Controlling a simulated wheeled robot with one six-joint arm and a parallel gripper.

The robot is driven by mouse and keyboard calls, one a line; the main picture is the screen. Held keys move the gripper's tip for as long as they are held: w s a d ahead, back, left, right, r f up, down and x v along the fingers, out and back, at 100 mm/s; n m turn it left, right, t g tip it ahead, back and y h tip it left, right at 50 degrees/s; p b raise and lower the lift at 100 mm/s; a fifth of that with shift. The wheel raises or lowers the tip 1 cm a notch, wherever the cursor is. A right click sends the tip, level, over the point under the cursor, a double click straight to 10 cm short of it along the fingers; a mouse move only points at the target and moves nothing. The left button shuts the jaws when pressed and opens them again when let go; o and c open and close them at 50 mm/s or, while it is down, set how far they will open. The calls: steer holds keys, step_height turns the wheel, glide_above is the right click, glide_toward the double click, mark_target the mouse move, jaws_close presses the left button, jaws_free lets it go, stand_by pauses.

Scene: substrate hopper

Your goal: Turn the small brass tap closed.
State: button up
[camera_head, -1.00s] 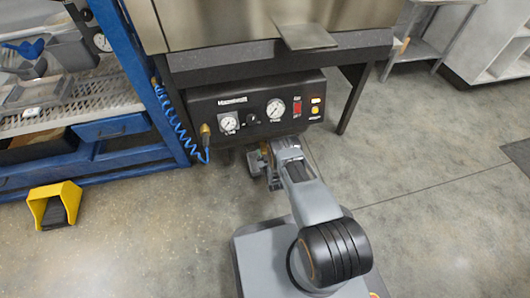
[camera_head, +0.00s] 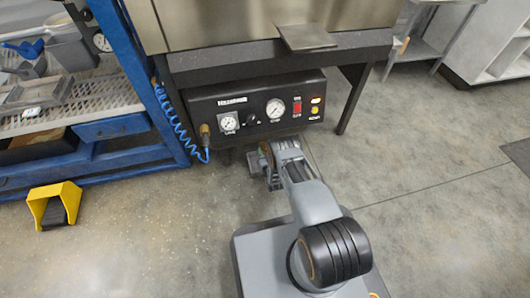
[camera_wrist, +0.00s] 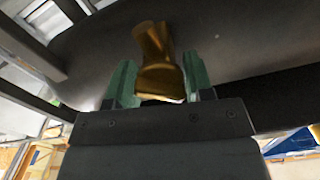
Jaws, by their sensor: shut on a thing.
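The small brass tap (camera_wrist: 155,62) shows in the wrist view, under a dark rounded surface, between the two green-grey fingers of my gripper (camera_wrist: 160,85). The gripper is shut on the tap. In the head view my gripper (camera_head: 264,168) is just below the front of the black control panel (camera_head: 200,102), and the tap itself cannot be made out there. The tap's outlet and the exact angle of its handle are hard to tell.
The panel carries gauges (camera_head: 275,109), a knob and a red switch (camera_head: 297,108). A blue coiled hose (camera_head: 180,125) hangs at its left beside a blue rack (camera_head: 135,80). A yellow pedal (camera_head: 55,204) lies on the floor.

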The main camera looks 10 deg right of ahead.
steer(key=shift+m, duration=0.7)
steer(key=o, duration=0.8)
steer(key=shift+o, duration=0.2)
steer(key=shift+s, duration=0.1)
steer(key=s+p, duration=0.5)
steer(key=s, duration=0.8)
steer(key=shift+s, duration=0.35)
